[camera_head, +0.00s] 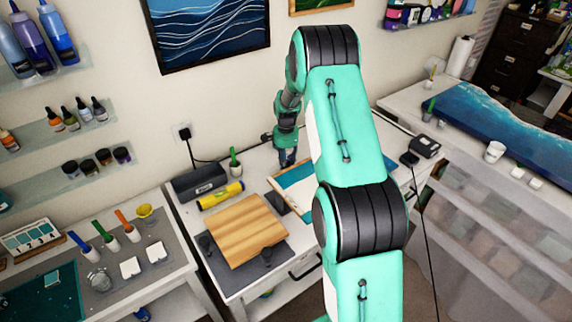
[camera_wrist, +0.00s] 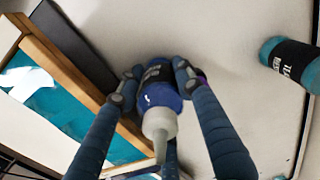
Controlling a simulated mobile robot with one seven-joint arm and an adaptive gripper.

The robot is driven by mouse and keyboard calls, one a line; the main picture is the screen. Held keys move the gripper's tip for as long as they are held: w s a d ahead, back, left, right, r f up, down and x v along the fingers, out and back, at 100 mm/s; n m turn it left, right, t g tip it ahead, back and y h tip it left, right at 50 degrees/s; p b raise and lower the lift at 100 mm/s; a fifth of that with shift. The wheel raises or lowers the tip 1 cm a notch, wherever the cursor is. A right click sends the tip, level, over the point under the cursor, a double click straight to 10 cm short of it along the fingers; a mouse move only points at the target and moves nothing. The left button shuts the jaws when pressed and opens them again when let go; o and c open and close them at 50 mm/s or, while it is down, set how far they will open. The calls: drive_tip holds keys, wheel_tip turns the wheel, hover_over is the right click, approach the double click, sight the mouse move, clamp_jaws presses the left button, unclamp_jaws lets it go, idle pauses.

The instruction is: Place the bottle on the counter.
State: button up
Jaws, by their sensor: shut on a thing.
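The bottle (camera_wrist: 160,97) is blue with a dark label and a pale nozzle that points toward the wrist camera. My gripper (camera_wrist: 156,78) is shut on it, with fingers on both sides of its body. In the head view my gripper (camera_head: 287,155) is over the back part of the white counter (camera_head: 262,157); the bottle is too small there to make out clearly. I cannot tell whether the bottle's base touches the counter (camera_wrist: 225,50).
A teal bottle (camera_wrist: 290,64) with a black label is to the right in the wrist view. A wood-framed teal panel (camera_wrist: 62,98) lies at left. Bare counter shows between the held bottle and the teal one. A wooden board (camera_head: 243,229) and yellow roll (camera_head: 221,195) are further left in the head view.

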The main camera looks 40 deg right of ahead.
drive_tip(key=shift+f, duration=0.15)
drive_tip(key=o, duration=1.3)
wheel_tip(320, 180, up, 12)
drive_tip(key=shift+r+p, duration=0.1)
drive_tip(key=shift+p, duration=0.4)
drive_tip(key=shift+r, duration=0.1)
